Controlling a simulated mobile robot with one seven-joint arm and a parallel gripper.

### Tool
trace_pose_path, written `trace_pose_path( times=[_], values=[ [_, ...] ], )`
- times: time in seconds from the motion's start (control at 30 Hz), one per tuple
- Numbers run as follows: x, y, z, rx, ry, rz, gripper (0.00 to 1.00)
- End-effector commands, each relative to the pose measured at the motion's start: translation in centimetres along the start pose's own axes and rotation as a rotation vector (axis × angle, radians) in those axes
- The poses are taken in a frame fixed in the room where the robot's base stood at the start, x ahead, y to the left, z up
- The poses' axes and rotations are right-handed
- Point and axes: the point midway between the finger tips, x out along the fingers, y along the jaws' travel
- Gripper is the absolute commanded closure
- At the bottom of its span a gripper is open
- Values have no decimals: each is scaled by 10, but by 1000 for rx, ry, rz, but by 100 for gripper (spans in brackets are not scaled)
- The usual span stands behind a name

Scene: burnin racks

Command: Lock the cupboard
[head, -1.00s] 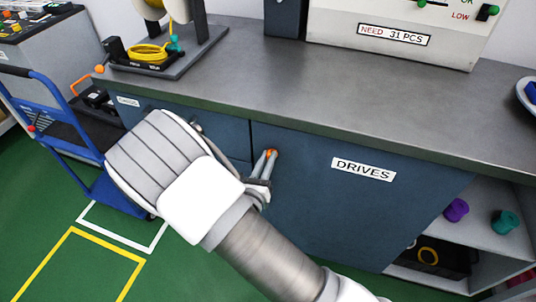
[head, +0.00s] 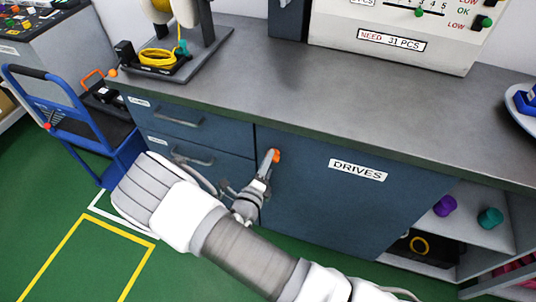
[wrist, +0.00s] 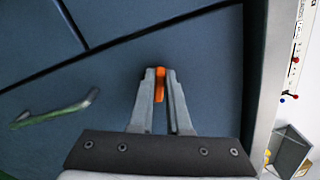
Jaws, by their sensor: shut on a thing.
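The cupboard is the dark blue door (head: 325,215) labelled DRIVES, under the grey worktop; it looks closed and flush. A small orange piece (head: 276,155), like a key or turn knob, sits near the door's upper left edge. My gripper (head: 270,163) is shut on it. In the wrist view, the grey fingertips (wrist: 160,88) are on either side of the orange piece (wrist: 160,82), whose long side runs along the fingers. The fingers hide part of it, and I cannot see the lock's inside or bolt.
Blue drawers with bar handles (head: 178,118) lie left of the door. An open shelf (head: 478,228) with purple and teal spools is to the right. A blue trolley (head: 95,150) stands at the left. Green floor in front is free.

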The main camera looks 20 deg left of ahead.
Motion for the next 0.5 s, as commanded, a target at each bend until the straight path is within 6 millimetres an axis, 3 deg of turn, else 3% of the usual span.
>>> trace_pose_path(
  times=[0.5],
  values=[
    [1, 2, 0, -357, 0, -3, 100]
  ],
)
